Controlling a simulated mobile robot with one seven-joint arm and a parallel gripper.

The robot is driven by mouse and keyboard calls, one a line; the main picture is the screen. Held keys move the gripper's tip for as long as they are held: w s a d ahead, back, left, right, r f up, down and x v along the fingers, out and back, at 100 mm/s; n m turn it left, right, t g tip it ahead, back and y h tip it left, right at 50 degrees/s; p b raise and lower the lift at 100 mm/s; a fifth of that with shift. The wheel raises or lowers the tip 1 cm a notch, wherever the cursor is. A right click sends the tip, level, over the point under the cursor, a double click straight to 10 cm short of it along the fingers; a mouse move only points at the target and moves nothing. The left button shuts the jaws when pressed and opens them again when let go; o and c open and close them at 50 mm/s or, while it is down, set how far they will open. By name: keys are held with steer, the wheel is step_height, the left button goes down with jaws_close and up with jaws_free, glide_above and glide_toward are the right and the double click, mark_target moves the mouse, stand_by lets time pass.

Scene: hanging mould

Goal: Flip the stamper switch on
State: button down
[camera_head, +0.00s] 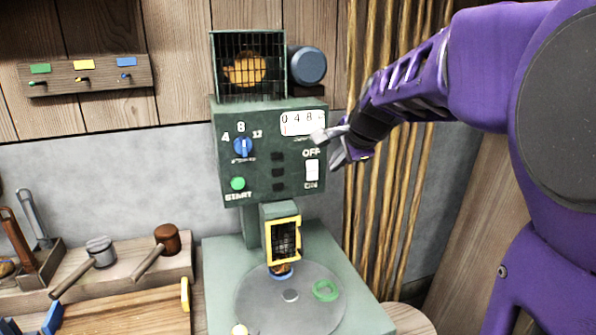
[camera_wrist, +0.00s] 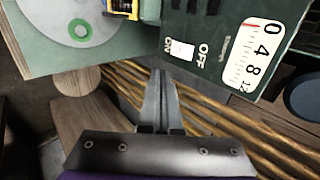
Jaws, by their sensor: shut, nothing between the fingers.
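The green stamper machine (camera_head: 262,185) stands at the middle of the head view. Its switch (camera_head: 312,170) is a white rocker on the right of the front panel, with OFF printed above it and ON below. I cannot tell which way the rocker is tipped. The switch (camera_wrist: 183,49) also shows in the wrist view, above and right of the fingertips. My gripper (camera_head: 319,136) is shut and empty, up by the OFF label and the dial window. In the wrist view my gripper (camera_wrist: 160,75) points toward the panel's edge, apart from the switch.
The panel also carries a blue knob (camera_head: 242,147), a green START button (camera_head: 238,184) and a white dial window (camera_head: 302,122). A yellow-framed guard (camera_head: 284,240) sits over a round plate (camera_head: 275,309) with a green ring (camera_head: 326,290). Vertical brown rods (camera_head: 392,215) stand close to the right.

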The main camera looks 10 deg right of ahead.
steer(key=shift+f, duration=0.1)
glide_toward(313, 179)
steer(key=s+d+f+x, duration=0.1)
steer(key=x, duration=0.4)
steer(key=shift+w+a, duration=0.6)
steer(key=shift+w, duration=0.2)
steer(key=shift+w+a, duration=0.1)
steer(key=shift+w, duration=0.05)
steer(key=shift+f, duration=0.1)
